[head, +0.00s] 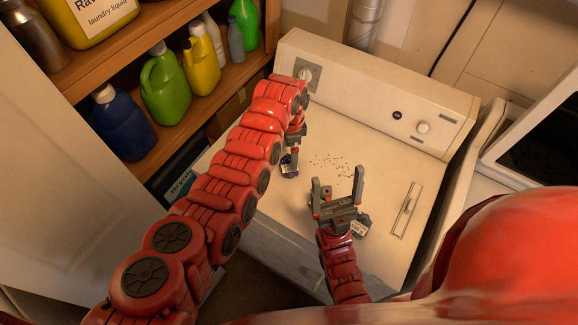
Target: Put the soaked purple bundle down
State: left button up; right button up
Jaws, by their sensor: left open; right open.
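My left arm reaches in from the left over the white top-loading washer (260,215). Its gripper (291,160) points down at the left part of the lid and is mostly hidden by its own wrist. A small dark bluish patch shows at its tip; I cannot tell whether this is the purple bundle or part of the gripper. No purple bundle shows clearly anywhere. My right gripper (338,186) is open and empty over the middle of the lid, its two fingers apart and pointing away from me.
Dark specks (330,162) are scattered on the lid between and beyond the grippers. The washer's control panel (380,95) rises at the back. Wooden shelves at left hold a green jug (165,90), a yellow bottle (201,65) and a blue jug (120,125).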

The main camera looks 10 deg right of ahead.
aim_at(289, 165)
pick_arm(q)
notch_tip(289, 165, down, 3)
jog(key=shift+r+b, duration=0.1)
jog(key=shift+b, duration=0.35)
jog(key=f+b, duration=0.1)
jog(key=f, duration=0.1)
jog(key=f+b, duration=0.2)
jog(key=f, duration=0.1)
jog(key=shift+w+a+f, duration=0.15)
jog(key=shift+a, duration=0.05)
jog(key=shift+c, duration=0.6)
jog(key=shift+r, duration=0.2)
grip_shut()
